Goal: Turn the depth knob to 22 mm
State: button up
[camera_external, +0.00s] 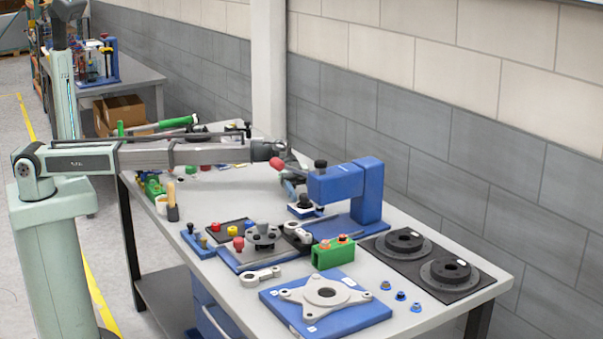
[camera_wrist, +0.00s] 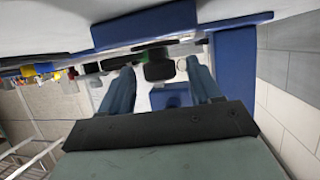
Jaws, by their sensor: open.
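The blue press (camera_external: 368,190) stands on the bench's far side, its arm reaching left over its base. A black knob (camera_external: 320,164) sits on top of the arm; I take it as the depth knob. No scale or number is readable. My gripper (camera_external: 291,188) is just left of the press head. In the wrist view my gripper (camera_wrist: 160,68) shows two open, spread fingers, apparently upside down. A dark blocky part (camera_wrist: 158,66) shows between and beyond the fingers; I cannot tell whether it is the knob or the tool under the head. I see no contact.
A green block with orange tops (camera_external: 333,254), a blue plate with a grey flange (camera_external: 328,296) and a black mat with two dark discs (camera_external: 447,270) lie in front of the press. A grey fixture (camera_external: 262,240) stands left. The wall is close behind.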

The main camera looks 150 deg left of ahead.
jog(key=c, duration=1)
jog(key=shift+c, duration=0.2)
jog(key=shift+d+y, duration=0.15)
jog(key=shift+y, duration=0.15)
jog(key=shift+s+d+n+y, duration=0.1)
jog(key=shift+d+n+y, duration=0.15)
jog(key=shift+n+y, duration=0.85)
jog(key=n+y, duration=0.3)
jog(key=shift+d+n+y, duration=0.25)
jog(key=shift+n+y, duration=0.05)
jog(key=shift+y, duration=0.1)
jog(key=shift+w+d+n+g+y, duration=0.1)
jog(key=shift+w+n+g+y, duration=0.1)
jog(key=shift+n+g+y, duration=1)
jog(key=shift+w+d+n+g+y, duration=0.1)
jog(key=shift+w+n+g+y, duration=0.1)
jog(key=shift+n+g+y, duration=0.95)
jog(key=shift+w+d+n+g+y, duration=0.1)
jog(key=shift+w+n+g+y, duration=0.05)
jog(key=shift+n+g+y, duration=0.9)
jog(key=shift+w+d+n+g+y, duration=0.15)
jog(key=shift+n+g+y, duration=0.4)
jog(key=shift+n, duration=0.75)
jog(key=shift+n+g, duration=0.7)
jog(key=shift+g, duration=0.15)
